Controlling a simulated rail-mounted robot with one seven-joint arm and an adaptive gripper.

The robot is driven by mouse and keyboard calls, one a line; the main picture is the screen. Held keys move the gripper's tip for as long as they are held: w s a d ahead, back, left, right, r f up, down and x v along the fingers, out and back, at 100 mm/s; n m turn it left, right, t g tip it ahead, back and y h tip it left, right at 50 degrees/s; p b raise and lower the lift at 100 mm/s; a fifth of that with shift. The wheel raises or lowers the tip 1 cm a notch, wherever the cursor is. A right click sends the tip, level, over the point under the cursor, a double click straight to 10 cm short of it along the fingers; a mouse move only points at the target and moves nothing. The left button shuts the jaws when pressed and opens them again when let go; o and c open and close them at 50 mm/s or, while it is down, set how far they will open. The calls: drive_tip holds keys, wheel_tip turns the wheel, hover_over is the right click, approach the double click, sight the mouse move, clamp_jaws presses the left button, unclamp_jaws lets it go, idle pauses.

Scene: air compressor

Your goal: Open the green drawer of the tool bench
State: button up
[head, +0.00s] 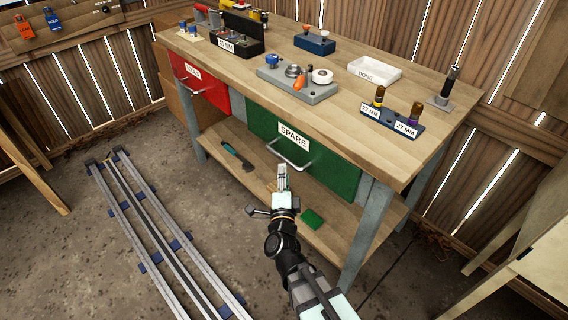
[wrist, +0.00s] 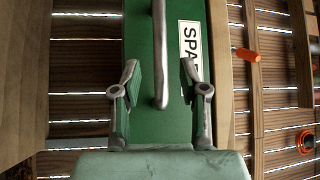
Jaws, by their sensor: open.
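The green drawer (head: 328,168) labelled SPARE is in the front of the tool bench, right of the red drawer, and looks shut. Its metal bar handle (head: 288,154) runs along the front below the label. My gripper (head: 283,170) is just in front of the handle, slightly below it in the head view. In the wrist view my open gripper (wrist: 158,75) has the green drawer front (wrist: 140,60) ahead, and the handle (wrist: 161,55) lies across the gap between the two fingers. Nothing is held. I cannot tell how deep the handle sits between the fingers.
The red drawer (head: 202,84) is at the left of the bench. A lower shelf (head: 225,150) holds a dark tool (head: 238,156) and a green block (head: 312,219) near my arm. The benchtop (head: 235,65) carries several trays and parts. Floor rails (head: 160,240) lie at left.

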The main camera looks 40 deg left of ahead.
sight(284, 157)
drive_tip(key=x, duration=0.6)
clamp_jaws()
